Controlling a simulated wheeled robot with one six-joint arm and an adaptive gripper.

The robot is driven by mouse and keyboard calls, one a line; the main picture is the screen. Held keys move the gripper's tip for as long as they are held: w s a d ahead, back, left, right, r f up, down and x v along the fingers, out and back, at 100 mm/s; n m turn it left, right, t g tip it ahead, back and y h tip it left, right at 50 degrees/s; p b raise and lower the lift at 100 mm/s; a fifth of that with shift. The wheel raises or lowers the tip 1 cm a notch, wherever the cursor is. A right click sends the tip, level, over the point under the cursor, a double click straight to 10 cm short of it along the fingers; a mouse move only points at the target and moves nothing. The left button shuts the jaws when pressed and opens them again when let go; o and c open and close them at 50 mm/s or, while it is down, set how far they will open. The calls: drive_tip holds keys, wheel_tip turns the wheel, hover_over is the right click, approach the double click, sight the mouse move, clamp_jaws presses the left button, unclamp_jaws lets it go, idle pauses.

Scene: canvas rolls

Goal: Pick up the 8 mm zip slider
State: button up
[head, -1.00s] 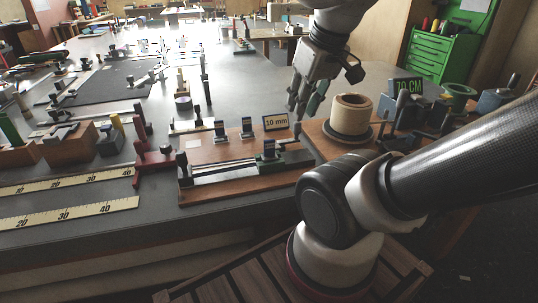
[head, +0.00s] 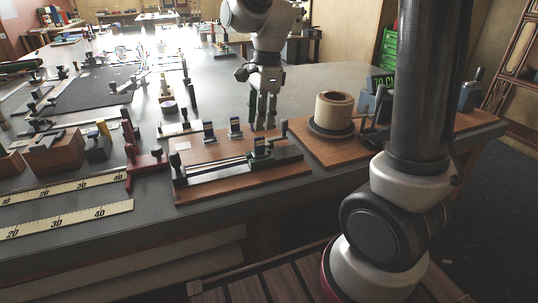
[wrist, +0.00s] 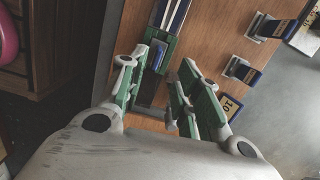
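Several small dark zip sliders on stands are on the wooden board (head: 230,190). One stands at the back left (head: 208,131), one beside it (head: 235,129), and one is at the green fixture (head: 259,147) in front. In the wrist view two stands show at the upper right (wrist: 268,27) (wrist: 243,70). A blue-grey piece on the green fixture (wrist: 158,57) shows between my fingers. I cannot read which slider is 8 mm. My gripper (head: 263,125) points down above the back of the board, open and empty; its fingers (wrist: 157,75) are apart in the wrist view.
A small sign reading 10 (wrist: 232,105) lies close to my right finger. A cream roll (head: 334,108) stands on the board to the right. Red clamps (head: 140,160) and yellow rulers (head: 70,210) are at the left.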

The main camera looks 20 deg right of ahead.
sight(260, 137)
drive_tip(key=shift+m, duration=0.4)
drive_tip(key=f, duration=0.7)
drive_tip(key=shift+s+a+f, duration=0.25)
drive_tip(key=shift+a+f, duration=0.1)
clamp_jaws()
